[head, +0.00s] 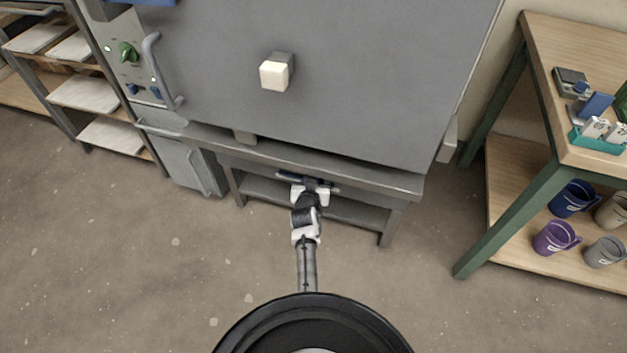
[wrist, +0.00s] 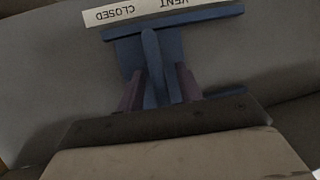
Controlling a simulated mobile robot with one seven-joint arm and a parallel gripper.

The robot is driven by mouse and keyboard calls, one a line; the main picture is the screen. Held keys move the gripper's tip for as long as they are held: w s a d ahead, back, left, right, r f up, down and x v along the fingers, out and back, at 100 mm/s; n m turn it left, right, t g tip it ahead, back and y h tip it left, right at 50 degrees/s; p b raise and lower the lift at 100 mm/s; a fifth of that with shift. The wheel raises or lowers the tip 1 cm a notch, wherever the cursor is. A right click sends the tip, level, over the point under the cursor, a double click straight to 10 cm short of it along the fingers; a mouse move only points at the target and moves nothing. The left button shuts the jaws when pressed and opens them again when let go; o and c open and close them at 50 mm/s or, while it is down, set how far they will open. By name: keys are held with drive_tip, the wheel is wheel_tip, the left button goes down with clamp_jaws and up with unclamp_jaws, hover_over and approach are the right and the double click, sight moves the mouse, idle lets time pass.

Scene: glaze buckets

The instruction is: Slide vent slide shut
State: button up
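The vent slide is a blue plate with an upright blue handle (wrist: 153,62) in the wrist view. A white label (wrist: 140,14) reading "VENT" and "CLOSED", upside down, lies along its top edge. My gripper (wrist: 160,85) has one dark finger on each side of the handle. The fingers stand apart, with a gap showing on the right of the handle; contact on the left cannot be told. In the head view my gripper (head: 312,184) is under the front edge of the large grey kiln (head: 340,80), at the slide, which is mostly hidden by it.
A green-legged table (head: 570,130) with buckets below is on the right. A rack of pale boards (head: 85,92) is at the left. The floor in front is clear.

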drive_tip(key=v, duration=1.3)
drive_tip(key=shift+s+r, duration=0.15)
drive_tip(key=shift+s, duration=0.25)
